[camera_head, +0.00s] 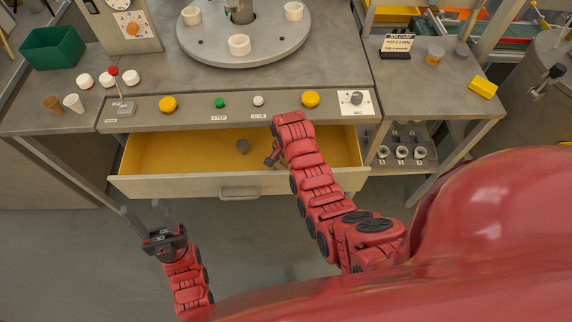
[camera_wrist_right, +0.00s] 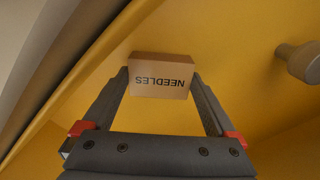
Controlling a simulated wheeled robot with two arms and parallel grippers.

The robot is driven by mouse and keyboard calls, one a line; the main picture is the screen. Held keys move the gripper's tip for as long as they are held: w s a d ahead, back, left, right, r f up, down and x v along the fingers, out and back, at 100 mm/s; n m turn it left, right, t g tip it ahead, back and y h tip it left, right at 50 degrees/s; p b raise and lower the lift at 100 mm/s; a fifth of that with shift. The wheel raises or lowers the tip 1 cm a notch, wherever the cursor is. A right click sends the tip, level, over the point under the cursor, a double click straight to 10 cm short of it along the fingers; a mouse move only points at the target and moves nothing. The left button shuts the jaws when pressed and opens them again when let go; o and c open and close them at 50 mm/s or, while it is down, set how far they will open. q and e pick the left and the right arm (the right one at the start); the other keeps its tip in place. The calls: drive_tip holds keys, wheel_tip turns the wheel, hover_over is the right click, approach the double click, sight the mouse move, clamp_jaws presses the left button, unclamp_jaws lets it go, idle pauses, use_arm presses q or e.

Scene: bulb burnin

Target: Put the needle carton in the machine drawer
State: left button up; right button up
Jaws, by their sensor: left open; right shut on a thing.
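The needle carton (camera_wrist_right: 160,76) is a small tan box lettered "NEEDLES", upside down in the right wrist view. My right gripper (camera_wrist_right: 160,84) is shut on it, one finger at each side. Yellow drawer lining surrounds the carton there. In the head view the machine drawer (camera_head: 185,187) is pulled open, with a yellow inside and a grey front. My right arm reaches over its front into the right part; the arm hides most of that gripper and the carton. I cannot tell whether the carton touches the floor. My left gripper (camera_head: 142,216) is open and empty, in front of the drawer's left end.
A grey cylindrical piece (camera_head: 242,146) lies in the drawer; a grey knob-like piece (camera_wrist_right: 303,62) shows in the right wrist view. The panel with yellow buttons (camera_head: 168,104) overhangs the drawer's back. A shelf with small cups (camera_head: 402,152) stands to the right. The drawer's left part is clear.

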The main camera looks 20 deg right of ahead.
drive_tip(key=shift+f, duration=0.15)
drive_tip(key=shift+f, duration=0.1)
drive_tip(key=o, duration=1)
